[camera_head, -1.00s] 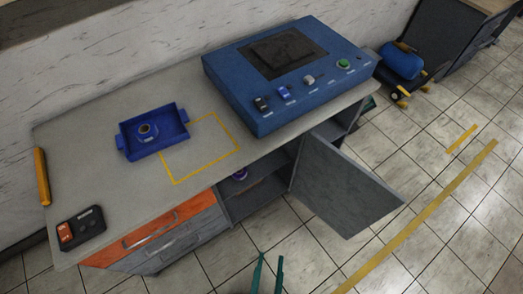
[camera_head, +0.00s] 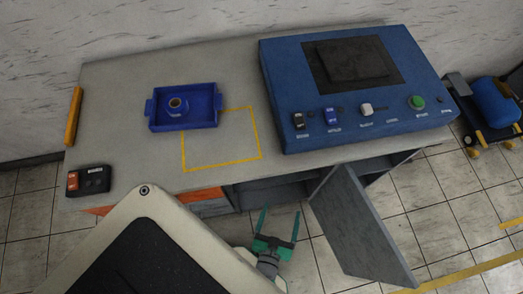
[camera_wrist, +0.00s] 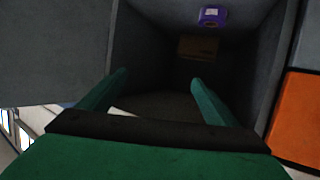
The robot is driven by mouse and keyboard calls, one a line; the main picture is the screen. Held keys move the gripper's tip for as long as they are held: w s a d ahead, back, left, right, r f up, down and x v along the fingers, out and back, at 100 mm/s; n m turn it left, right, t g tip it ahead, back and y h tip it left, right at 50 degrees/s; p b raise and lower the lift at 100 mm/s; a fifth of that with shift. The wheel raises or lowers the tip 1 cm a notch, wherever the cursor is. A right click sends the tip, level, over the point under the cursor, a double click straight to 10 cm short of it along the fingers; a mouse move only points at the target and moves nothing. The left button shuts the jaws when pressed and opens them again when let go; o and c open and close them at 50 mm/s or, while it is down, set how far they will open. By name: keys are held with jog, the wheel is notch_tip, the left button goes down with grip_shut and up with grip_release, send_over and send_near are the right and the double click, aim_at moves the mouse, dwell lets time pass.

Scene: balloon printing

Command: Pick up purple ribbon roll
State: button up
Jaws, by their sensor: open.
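The purple ribbon roll (camera_wrist: 212,16) shows in the wrist view near the top, inside the dark cabinet compartment. Its far side and the surface under it are hard to make out. In the head view the roll is not visible now. My gripper (camera_head: 279,222) has two green fingers spread apart and empty, in front of the open cabinet below the worktop. In the wrist view my gripper (camera_wrist: 160,92) points into the cabinet opening, with the roll beyond the fingertips and apart from them.
The open grey cabinet door (camera_head: 358,225) stands right of my gripper. An orange drawer front (camera_wrist: 298,118) is beside the opening. A brown block (camera_wrist: 198,47) lies inside. On the worktop (camera_head: 130,90) are a blue tray (camera_head: 205,118) and a blue control machine (camera_head: 285,75).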

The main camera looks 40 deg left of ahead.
jog(key=w+a+f+n+g+y, duration=0.1)
jog(key=w+a+f, duration=0.2)
jog(key=a+f, duration=0.2)
jog(key=w+a+f+n+g+y, duration=0.1)
jog(key=w+a+f, duration=0.3)
jog(key=a+f, duration=0.2)
jog(key=w+a+f+n+g+y, duration=0.1)
jog(key=w+a+f, duration=0.2)
jog(key=a+f, duration=0.3)
jog(key=shift+w+a+n+y, duration=0.15)
jog(key=shift+w+n+y, duration=0.15)
jog(key=shift+n+y, duration=0.1)
jog(key=shift+f+x, duration=0.2)
jog(key=shift+x, duration=1.25)
jog(key=shift+f+x, duration=0.2)
jog(key=shift+x, duration=1.2)
jog(key=c, duration=1.2)
